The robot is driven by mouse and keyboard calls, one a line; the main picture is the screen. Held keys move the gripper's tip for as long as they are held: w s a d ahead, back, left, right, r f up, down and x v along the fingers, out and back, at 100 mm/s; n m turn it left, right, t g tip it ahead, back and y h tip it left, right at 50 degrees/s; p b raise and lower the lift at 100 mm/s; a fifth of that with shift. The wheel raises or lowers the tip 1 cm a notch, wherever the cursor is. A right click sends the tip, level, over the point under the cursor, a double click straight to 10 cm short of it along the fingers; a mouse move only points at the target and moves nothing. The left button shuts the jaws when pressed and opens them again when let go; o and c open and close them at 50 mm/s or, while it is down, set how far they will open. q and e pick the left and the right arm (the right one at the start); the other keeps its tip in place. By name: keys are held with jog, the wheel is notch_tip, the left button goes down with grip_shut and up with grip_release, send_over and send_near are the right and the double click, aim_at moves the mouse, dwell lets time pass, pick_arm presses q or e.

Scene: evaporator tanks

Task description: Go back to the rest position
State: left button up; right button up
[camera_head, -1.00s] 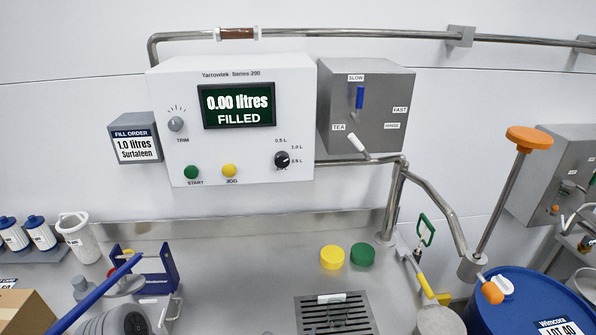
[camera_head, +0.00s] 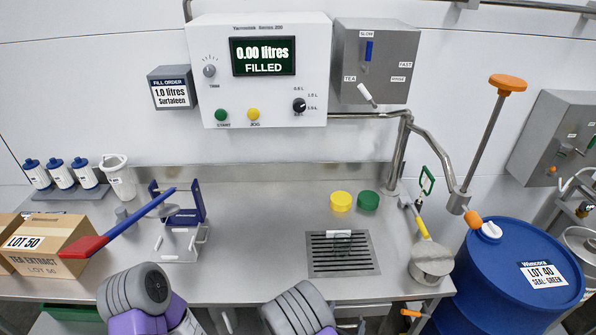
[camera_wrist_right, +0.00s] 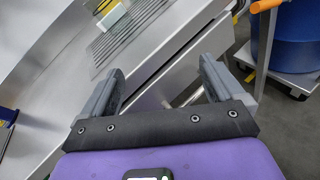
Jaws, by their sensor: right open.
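My right gripper (camera_wrist_right: 162,65) shows in the right wrist view. Its two grey fingers are spread apart with nothing between them, over the counter's front edge. The slatted drain grate (camera_wrist_right: 125,30) lies beyond the left finger. In the head view, grey and purple links of my two arms show at the bottom edge, in front of the counter. I cannot make out the left gripper's fingers there.
The steel counter (camera_head: 275,220) holds a drain grate (camera_head: 342,262), yellow cap (camera_head: 341,201), green cap (camera_head: 369,200), cartons (camera_head: 50,245) and a blue bar with a red end (camera_head: 125,225). A blue drum (camera_head: 515,285) stands right. The counter's middle is clear.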

jog(key=s+f+m+g+y+p, duration=0.1)
jog(key=s+f+m+g+y, duration=0.4)
jog(key=s+f+m+g, duration=0.8)
jog(key=s+a+r+m+y, duration=0.1)
jog(key=s+r+m+y, duration=0.1)
jog(key=m, duration=0.6)
jog(key=s+a+r+m+y+p, duration=0.1)
jog(key=s+a+m+y, duration=0.1)
jog(key=m, duration=0.7)
jog(key=shift+s+a+r+y, duration=0.35)
jog(key=shift+s+y, duration=0.1)
jog(key=shift+y, duration=0.15)
